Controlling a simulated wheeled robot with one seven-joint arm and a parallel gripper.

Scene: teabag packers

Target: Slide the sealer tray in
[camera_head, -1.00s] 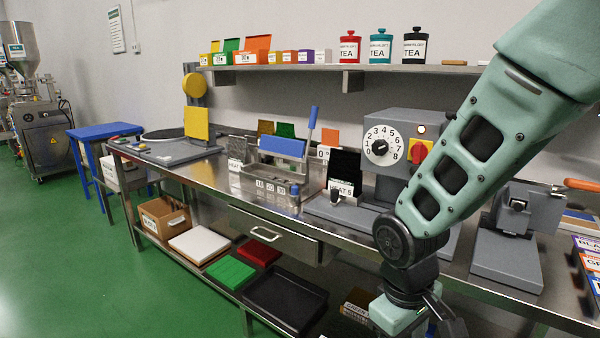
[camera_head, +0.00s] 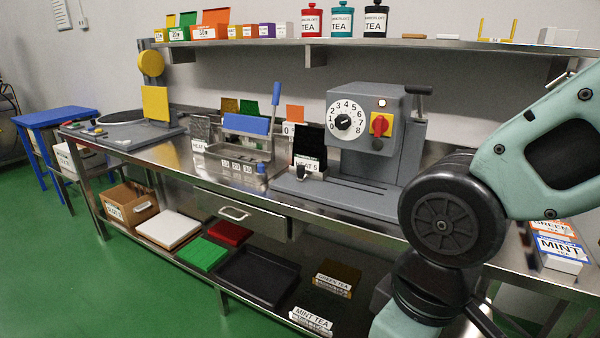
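The grey sealer machine (camera_head: 365,140) stands on the steel bench, with a numbered dial (camera_head: 344,121) and a red knob (camera_head: 380,125) on a yellow plate. Its long grey base (camera_head: 345,195) runs toward the front left, with a slot along it. A small dark handle (camera_head: 302,173) stands at the left end of this base, beside an upright black panel (camera_head: 309,146) and a HEAT 5 label (camera_head: 307,164). I cannot tell the tray's outline apart from the base. My arm covers the base's right end. My gripper's fingertips are not visible.
A steel holder with a blue block (camera_head: 246,124) stands left of the sealer. A drawer (camera_head: 240,213) is under the bench, and a shelf below holds trays and boxes. Tea boxes (camera_head: 560,250) lie at the right. The green floor in front is clear at left.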

